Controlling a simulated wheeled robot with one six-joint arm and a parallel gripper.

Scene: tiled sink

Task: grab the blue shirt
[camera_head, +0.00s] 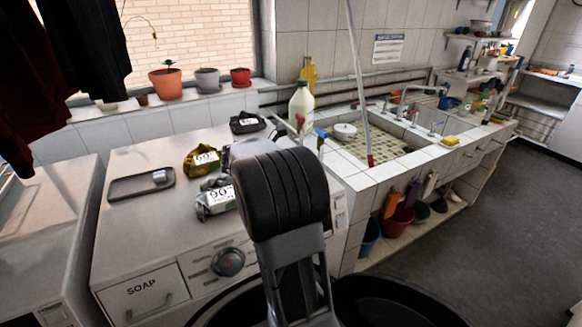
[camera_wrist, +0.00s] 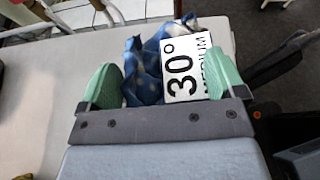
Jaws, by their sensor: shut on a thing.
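The blue shirt (camera_wrist: 141,84) is a crumpled blue cloth bundle with white patches, seen in the wrist view. A white label (camera_wrist: 186,68) reading "30° MEDIUM" is on it. My gripper (camera_wrist: 163,76) has green fingers, one on each side of the bundle, and is shut on it. In the head view my own black arm link stands in front, and I cannot make out the blue shirt or the fingertips there.
On the white machine top (camera_head: 135,215) lie a yellow bundle (camera_head: 201,162), a grey bundle (camera_head: 216,200), a black bundle (camera_head: 248,122) and a dark tray (camera_head: 130,188). A white bottle (camera_head: 301,103) stands by the tiled sink (camera_head: 375,150). Dark clothes hang upper left.

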